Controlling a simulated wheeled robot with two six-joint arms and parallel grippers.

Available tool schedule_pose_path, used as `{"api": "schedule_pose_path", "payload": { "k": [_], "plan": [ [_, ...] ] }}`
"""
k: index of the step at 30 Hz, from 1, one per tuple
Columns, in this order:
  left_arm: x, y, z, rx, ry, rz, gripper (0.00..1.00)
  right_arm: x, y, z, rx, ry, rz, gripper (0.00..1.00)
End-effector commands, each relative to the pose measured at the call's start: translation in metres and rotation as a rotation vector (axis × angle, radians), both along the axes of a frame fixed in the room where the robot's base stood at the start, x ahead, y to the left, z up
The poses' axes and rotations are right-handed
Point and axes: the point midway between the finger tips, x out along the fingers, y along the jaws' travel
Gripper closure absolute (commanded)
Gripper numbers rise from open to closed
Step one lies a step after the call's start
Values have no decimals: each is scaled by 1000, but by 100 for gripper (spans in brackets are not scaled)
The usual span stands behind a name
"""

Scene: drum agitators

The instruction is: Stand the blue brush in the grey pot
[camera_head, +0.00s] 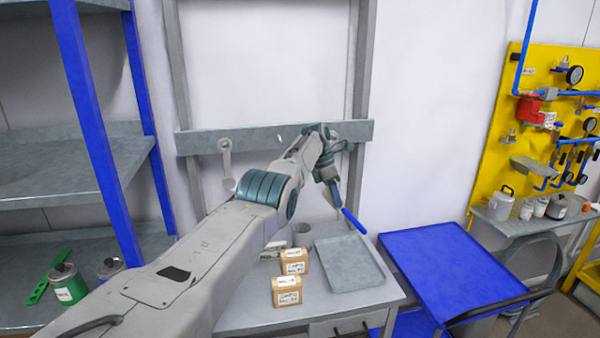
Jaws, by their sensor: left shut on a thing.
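The blue brush (354,221) slants down to the right, and its blue handle shows in the air above the grey tray. My left gripper (335,200) is shut on the brush, near the handle's upper left end. The grey pot (303,236) stands on the grey table at its back, to the left of the tray and below left of my gripper. The pot is partly beside my arm, and I cannot see into it clearly. My right gripper is out of view.
A flat grey tray (350,265) lies on the table (250,318). Small labelled boxes (287,291) stand in front of the pot. A blue cart (440,262) is to the right. A grey rail (195,143) crosses behind my gripper.

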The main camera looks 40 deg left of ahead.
Motion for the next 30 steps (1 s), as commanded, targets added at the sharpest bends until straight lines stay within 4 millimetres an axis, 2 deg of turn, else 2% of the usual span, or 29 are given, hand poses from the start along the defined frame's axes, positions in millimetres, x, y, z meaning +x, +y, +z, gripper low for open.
{"api": "schedule_pose_path", "payload": {
  "k": [9,21,30],
  "plan": [
    [-6,0,-4,17,8,-76,93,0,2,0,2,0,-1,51],
    [-29,14,-28,144,12,-555,93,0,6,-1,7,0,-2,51],
    [-38,29,-44,224,13,-931,93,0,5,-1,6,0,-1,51]
  ]
}}
